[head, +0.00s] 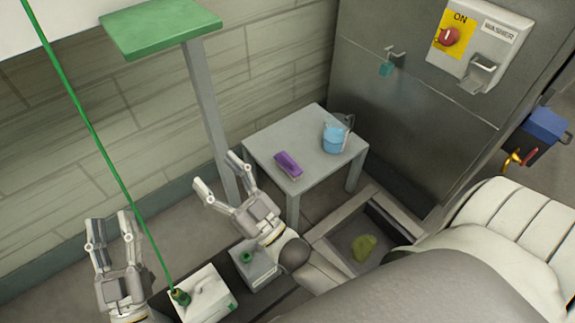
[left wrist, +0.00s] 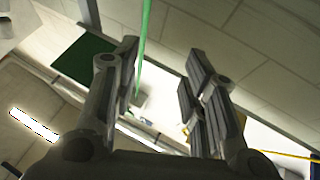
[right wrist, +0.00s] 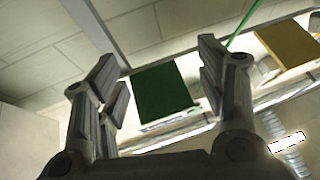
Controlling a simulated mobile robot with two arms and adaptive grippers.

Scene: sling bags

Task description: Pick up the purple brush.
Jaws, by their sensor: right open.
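The purple brush (head: 288,164) lies on the near left part of a small grey table (head: 315,180) in the head view. My right gripper (head: 218,172) is left of the table, apart from the brush, with its fingers spread and nothing between them. My left gripper (head: 112,222) is further left and lower in the picture, pointing up. Its fingers are apart and empty in the left wrist view (left wrist: 160,75). The right wrist view (right wrist: 155,70) also shows spread fingers. The brush is not seen in either wrist view.
A light blue jug (head: 334,138) stands beside the brush on the table. A green-topped stand (head: 160,27) on a grey post rises behind my right gripper. A green cord (head: 95,130) runs down near my left gripper. A grey cabinet (head: 400,110) stands behind the table.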

